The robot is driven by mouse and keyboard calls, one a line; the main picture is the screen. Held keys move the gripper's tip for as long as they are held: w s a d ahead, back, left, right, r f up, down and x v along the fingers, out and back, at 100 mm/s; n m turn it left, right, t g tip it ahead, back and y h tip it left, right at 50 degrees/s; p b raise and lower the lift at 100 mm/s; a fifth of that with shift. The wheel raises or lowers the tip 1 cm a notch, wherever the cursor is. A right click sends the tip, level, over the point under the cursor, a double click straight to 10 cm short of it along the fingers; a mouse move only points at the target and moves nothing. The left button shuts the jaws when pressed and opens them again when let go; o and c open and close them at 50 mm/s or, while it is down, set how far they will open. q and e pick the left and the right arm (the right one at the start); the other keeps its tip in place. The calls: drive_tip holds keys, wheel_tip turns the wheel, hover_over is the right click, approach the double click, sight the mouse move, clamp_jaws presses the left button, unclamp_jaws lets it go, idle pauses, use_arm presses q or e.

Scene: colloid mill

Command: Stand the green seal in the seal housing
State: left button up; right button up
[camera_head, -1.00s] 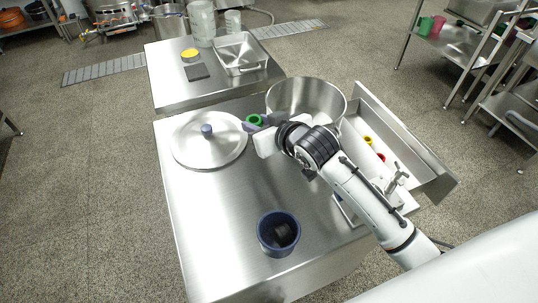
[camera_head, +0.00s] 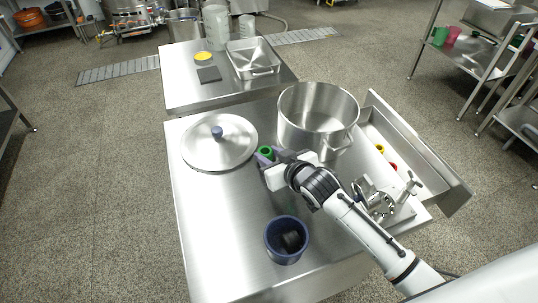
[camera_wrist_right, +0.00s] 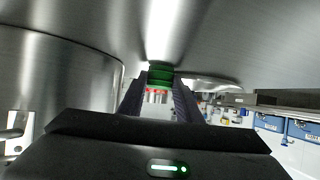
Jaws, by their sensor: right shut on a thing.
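The green seal (camera_head: 265,152) is a small green ring, held above the steel table between the lid and the big pot. My right gripper (camera_head: 266,157) is shut on it. In the right wrist view the seal (camera_wrist_right: 160,76) shows between the fingertips. A round metal fitting (camera_head: 378,203) with cross-shaped handles stands at the table's right side, partly behind my right arm; it may be the seal housing, but I cannot tell for sure. The seal is well apart from it. My left gripper is not in view.
A steel lid (camera_head: 232,152) with a blue knob lies left of the seal. A big steel pot (camera_head: 318,118) stands just behind my right gripper. A dark blue cup (camera_head: 287,240) with black contents stands at the front. The table's left front is clear.

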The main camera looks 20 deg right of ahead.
drive_tip(key=shift+f, duration=0.15)
drive_tip(key=o, duration=1)
